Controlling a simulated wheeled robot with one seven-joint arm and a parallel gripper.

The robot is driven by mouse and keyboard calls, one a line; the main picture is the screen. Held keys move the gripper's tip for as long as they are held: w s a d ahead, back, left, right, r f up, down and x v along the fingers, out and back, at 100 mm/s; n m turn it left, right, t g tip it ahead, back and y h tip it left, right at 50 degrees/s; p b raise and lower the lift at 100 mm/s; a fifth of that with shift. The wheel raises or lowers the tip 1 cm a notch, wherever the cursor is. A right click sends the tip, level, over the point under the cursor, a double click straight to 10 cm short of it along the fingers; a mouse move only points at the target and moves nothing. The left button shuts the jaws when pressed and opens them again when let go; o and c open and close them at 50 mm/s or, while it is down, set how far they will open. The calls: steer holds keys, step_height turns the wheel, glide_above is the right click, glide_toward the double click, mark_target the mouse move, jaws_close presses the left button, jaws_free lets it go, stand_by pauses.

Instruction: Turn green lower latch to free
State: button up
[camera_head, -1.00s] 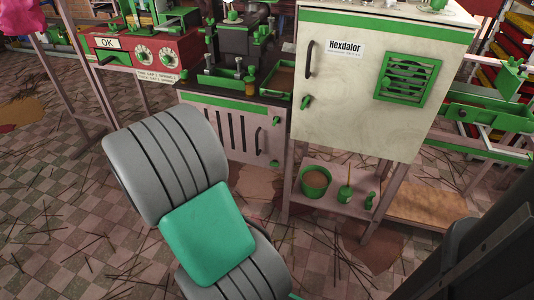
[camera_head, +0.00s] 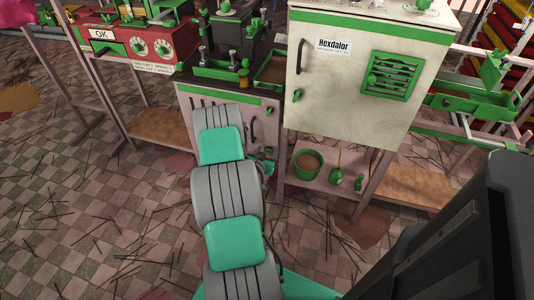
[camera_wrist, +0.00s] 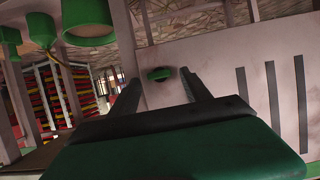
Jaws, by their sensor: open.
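The green lower latch (camera_wrist: 160,74) is a small knob on the pale front of the lower cabinet (camera_head: 270,104). In the wrist view it shows between the two fingers of my gripper (camera_wrist: 159,78). The fingers are open, one on each side of the latch, and point at the panel. I cannot tell whether either finger touches it. In the head view my arm hides most of the gripper and part of the cabinet front. The latch's exact turn is hard to read.
The cream Hexdalor cabinet (camera_head: 345,75) with its own green latch (camera_head: 297,95) stands to the right. Below it, a shelf holds a green pot (camera_head: 307,163) and small green tools. A dark vertical handle (camera_head: 254,131) is close to my arm. The tiled floor at left has scattered sticks.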

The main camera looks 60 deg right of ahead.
steer(key=shift+c, duration=0.5)
jaws_close()
steer(key=shift+d, duration=0.15)
steer(key=shift+w, duration=0.1)
